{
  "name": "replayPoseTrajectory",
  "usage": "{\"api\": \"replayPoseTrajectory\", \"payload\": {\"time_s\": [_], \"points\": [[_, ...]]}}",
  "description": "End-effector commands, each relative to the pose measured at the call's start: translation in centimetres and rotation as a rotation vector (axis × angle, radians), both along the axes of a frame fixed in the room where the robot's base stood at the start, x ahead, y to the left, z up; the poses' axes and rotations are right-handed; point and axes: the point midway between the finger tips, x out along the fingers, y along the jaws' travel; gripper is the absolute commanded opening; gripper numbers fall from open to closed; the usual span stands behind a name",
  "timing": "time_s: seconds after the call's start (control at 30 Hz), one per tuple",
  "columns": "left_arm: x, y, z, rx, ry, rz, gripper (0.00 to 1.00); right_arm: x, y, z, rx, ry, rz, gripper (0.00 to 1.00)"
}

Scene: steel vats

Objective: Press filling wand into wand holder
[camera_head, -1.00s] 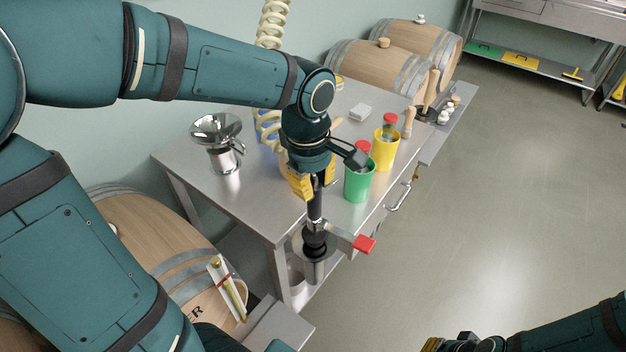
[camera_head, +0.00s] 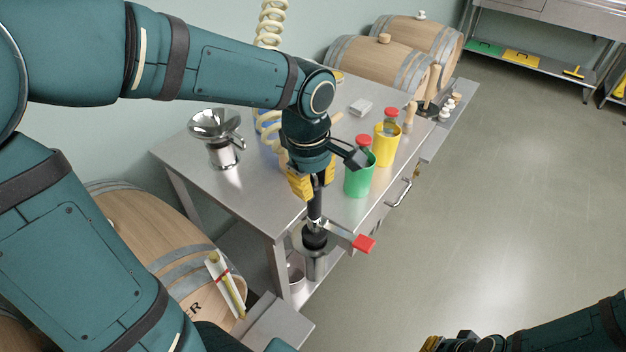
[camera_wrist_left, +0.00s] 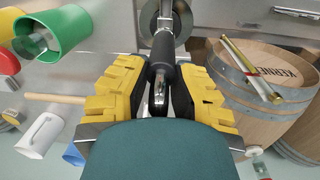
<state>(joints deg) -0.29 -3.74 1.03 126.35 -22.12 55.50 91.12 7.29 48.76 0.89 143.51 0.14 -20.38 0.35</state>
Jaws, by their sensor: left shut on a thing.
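The filling wand (camera_head: 315,208) has a dark shaft and a side lever with a red end (camera_head: 364,243). My left gripper (camera_head: 314,187) is shut on its upper part, and the wand stands nearly upright. In the left wrist view the yellow-padded fingers (camera_wrist_left: 160,88) sit on both sides of the dark wand (camera_wrist_left: 163,58). The wand holder (camera_head: 317,267) is a steel cylinder at the table's near corner. The wand's lower end is at its mouth, partly hidden inside. I cannot tell how deep it sits. My right gripper (camera_head: 455,343) is cut off at the bottom edge.
The steel table (camera_head: 255,205) carries a green cup (camera_head: 359,181), a yellow cup (camera_head: 386,150) and a steel funnel jug (camera_head: 220,140). The floor (camera_head: 480,210) at the right is clear.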

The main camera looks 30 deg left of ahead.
Motion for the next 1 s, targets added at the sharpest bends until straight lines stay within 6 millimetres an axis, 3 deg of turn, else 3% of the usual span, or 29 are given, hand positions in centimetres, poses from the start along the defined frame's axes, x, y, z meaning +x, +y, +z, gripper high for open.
{"api": "replayPoseTrajectory", "payload": {"time_s": [0.27, 0.3, 0.37, 0.77, 1.0], "points": [[0.0, 0.0, -0.6, 0.000, 0.001, 0.000, 0.00, 0.0, 0.0, -0.5, 0.000, 0.000, 0.000, 0.00], [0.0, 0.0, -0.6, 0.000, 0.001, 0.000, 0.33, 0.0, 0.0, -0.4, 0.000, 0.000, 0.000, 0.00], [0.0, 0.0, -0.5, 0.000, 0.001, 0.000, 0.51, 0.0, 0.0, -0.4, 0.000, 0.000, 0.000, 0.00], [0.0, 0.0, 0.0, 0.000, 0.000, 0.000, 0.51, 0.0, 0.0, -0.4, 0.000, 0.000, 0.000, 0.00], [-0.3, 0.2, 3.9, 0.000, -0.005, 0.001, 0.51, 0.0, 0.0, -0.4, 0.000, 0.000, 0.000, 0.00]]}}
